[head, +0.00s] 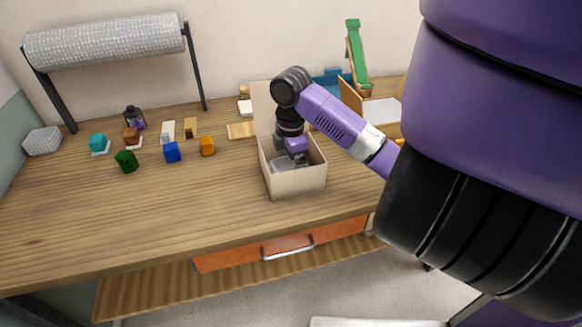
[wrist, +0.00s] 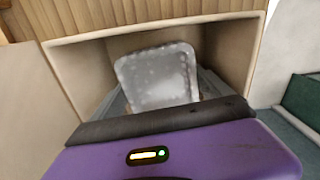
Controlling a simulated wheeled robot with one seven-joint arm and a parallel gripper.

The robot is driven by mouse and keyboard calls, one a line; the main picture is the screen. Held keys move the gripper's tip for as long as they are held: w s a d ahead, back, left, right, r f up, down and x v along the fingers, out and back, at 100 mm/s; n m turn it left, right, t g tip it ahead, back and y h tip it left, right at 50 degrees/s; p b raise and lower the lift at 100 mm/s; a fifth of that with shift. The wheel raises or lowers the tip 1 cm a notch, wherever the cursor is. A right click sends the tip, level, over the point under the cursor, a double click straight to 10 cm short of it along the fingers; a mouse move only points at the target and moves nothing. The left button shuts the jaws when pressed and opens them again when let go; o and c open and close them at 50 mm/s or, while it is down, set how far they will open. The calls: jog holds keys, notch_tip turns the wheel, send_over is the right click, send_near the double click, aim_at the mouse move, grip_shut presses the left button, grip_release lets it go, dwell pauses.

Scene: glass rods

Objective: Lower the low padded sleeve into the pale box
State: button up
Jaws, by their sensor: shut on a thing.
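The pale box (head: 297,181) stands open on the table, right of the middle in the head view. Its rim and inner wall (wrist: 232,41) also show in the wrist view. My gripper (head: 294,150) reaches down into the box from above. It is shut on the low padded sleeve, a whitish bubble-textured block (wrist: 158,77). In the wrist view the sleeve is inside the box walls, ahead of my purple gripper body. The fingertips are mostly hidden, and I cannot tell whether the sleeve touches the box floor.
Several coloured blocks, such as a blue one (head: 172,152) and an orange one (head: 207,146), stand left of the box. A bubble-wrap roll (head: 105,43) hangs at the back left. Another open box (head: 381,109) and a green strip (head: 357,55) are at the back right. The table front left is clear.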

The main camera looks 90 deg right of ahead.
jog(key=o, duration=1.1)
jog(key=shift+r, duration=0.1)
notch_tip(320, 180, up, 8)
jog(key=p, duration=0.1)
jog(key=shift+p, duration=0.35)
